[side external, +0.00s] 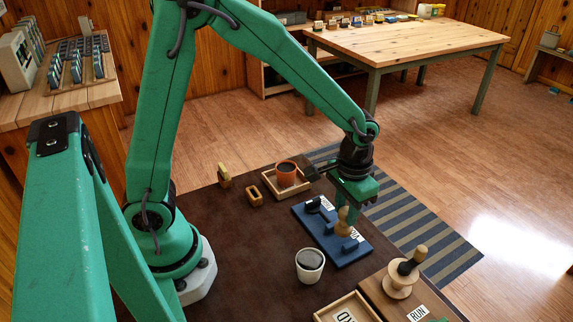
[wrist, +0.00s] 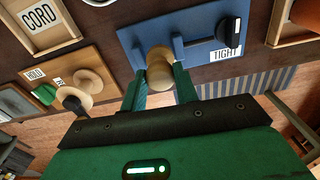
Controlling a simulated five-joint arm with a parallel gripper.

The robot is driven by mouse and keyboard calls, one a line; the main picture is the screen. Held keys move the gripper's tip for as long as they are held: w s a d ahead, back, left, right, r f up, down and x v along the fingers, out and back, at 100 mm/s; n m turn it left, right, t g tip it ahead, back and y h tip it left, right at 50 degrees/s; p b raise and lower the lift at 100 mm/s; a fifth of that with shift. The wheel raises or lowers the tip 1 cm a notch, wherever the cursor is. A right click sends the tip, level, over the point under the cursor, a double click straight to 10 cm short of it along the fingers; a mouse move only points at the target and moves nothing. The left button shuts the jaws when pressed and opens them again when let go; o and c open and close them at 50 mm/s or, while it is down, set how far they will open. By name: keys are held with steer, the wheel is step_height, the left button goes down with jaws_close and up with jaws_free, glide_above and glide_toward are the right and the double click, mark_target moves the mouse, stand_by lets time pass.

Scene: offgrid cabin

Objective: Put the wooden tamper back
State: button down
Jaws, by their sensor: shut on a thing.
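The wooden tamper (wrist: 160,70), pale with a rounded knob, sits between the two green fingers of my gripper (wrist: 158,88) in the wrist view. My gripper (side external: 347,208) is shut on it. In the side view the tamper (side external: 342,222) is upright over the blue board (side external: 327,247); I cannot tell whether its foot touches the board. The blue board (wrist: 130,38) also shows in the wrist view, with a label reading TIGHT and a dark-handled piece at one end. The tamper's lower part is partly hidden.
A white cup (side external: 310,260) with dark contents stands in front of the blue board. A wooden RUN board (side external: 377,296) bears a round wooden piece with a dark lever. A labelled tray (side external: 325,314) is at the front. An orange pot (side external: 286,172) sits in a tray behind.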

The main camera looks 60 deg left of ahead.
steer(key=shift+f, duration=1.15)
steer(key=shift+f, duration=0.25)
stand_by(0.4)
steer(key=c, duration=1)
jaws_free()
steer(key=shift+r, duration=3.85)
steer(key=shift+r, duration=0.15)
